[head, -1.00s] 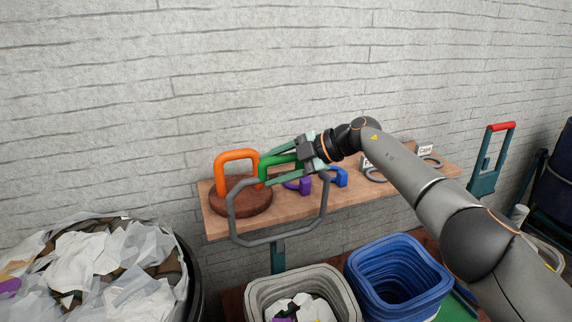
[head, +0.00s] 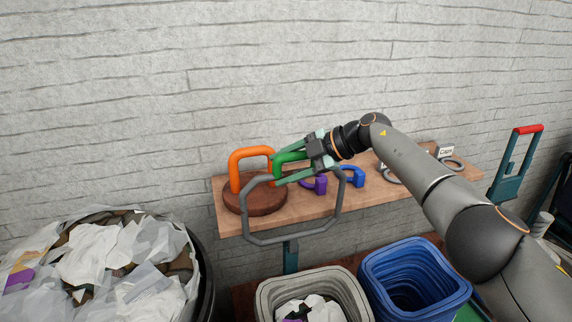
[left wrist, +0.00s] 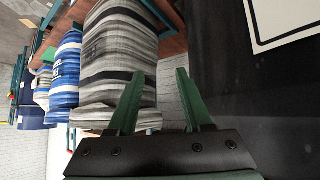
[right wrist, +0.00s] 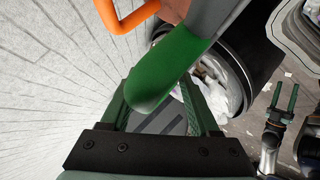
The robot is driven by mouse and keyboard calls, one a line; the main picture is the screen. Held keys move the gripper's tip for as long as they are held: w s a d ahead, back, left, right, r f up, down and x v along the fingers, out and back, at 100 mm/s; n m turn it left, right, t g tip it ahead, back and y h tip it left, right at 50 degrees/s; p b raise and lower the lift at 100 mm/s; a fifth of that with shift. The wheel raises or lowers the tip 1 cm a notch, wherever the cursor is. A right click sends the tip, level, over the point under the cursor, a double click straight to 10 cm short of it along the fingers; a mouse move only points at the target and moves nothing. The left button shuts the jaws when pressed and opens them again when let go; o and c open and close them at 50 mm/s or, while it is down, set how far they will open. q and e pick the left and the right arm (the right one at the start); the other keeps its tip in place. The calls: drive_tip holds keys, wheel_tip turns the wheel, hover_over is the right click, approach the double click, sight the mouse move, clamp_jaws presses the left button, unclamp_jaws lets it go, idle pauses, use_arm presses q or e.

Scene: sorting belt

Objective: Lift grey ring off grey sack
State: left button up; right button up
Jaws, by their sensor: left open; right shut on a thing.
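The grey ring (head: 246,210) is an octagonal frame with a thick green handle (head: 290,157) at its top. My right gripper (head: 284,166) is shut on the green handle, which also shows between its fingers in the right wrist view (right wrist: 160,80). The ring hangs upright in front of the shelf, apart from the grey sack below. The grey sack (head: 345,285) stands open with white scraps inside; its folded side shows in the left wrist view (left wrist: 120,50). My left gripper (left wrist: 155,98) is open and empty beside it, and out of the head view.
The shelf (head: 285,222) holds a brown disc (head: 255,205) with an orange handle (head: 236,165), plus purple (head: 318,186) and blue pieces (head: 355,178). A blue sack (head: 440,260) stands right of the grey one. A full waste bin (head: 205,280) is at left.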

drive_tip(key=shift+d+r, duration=0.4)
drive_tip(key=shift+d, duration=0.1)
drive_tip(key=b+v, duration=0.2)
drive_tip(key=v, duration=0.9)
drive_tip(key=shift+s, duration=0.2)
drive_tip(key=shift+d, duration=0.1)
